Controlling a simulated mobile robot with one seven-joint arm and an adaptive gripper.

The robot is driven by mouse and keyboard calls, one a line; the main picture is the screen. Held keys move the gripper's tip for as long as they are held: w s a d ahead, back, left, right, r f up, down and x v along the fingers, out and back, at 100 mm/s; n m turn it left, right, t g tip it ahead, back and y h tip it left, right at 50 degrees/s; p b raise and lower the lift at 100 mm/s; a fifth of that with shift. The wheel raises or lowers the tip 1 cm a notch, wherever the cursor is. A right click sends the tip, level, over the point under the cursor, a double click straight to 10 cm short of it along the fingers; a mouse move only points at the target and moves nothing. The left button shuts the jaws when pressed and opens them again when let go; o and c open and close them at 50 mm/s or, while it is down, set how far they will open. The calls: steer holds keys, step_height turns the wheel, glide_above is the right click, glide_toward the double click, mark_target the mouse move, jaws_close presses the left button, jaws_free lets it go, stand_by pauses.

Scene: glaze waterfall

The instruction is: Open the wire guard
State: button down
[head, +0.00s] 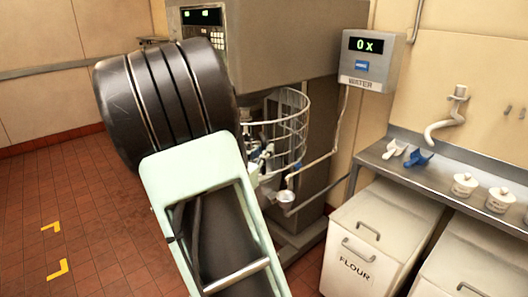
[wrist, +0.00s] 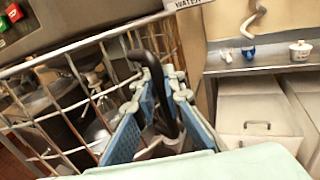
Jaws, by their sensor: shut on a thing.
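The wire guard (head: 307,112) is a round metal cage under the head of the big grey mixer (head: 285,40). In the wrist view its top rail and bars (wrist: 85,47) cross the left half. My gripper (head: 264,162) is at the guard's near side, partly hidden by my arm in the head view. In the wrist view my gripper (wrist: 155,100) has its blue-padded fingers on either side of a black curved handle (wrist: 151,62) at the guard, shut on it. The left part of the guard is hidden behind my arm in the head view.
A steel shelf (head: 440,172) holds scoops and white pots. Flour bins (head: 375,240) stand below it. Tiled floor (head: 90,220) at left is open.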

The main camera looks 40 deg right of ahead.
steer(key=shift+s+d+f, duration=0.1)
steer(key=shift+s+d, duration=0.05)
steer(key=shift+s, duration=0.1)
stand_by(0.3)
steer(key=c, duration=2)
jaws_free()
steer(key=v, duration=1.2)
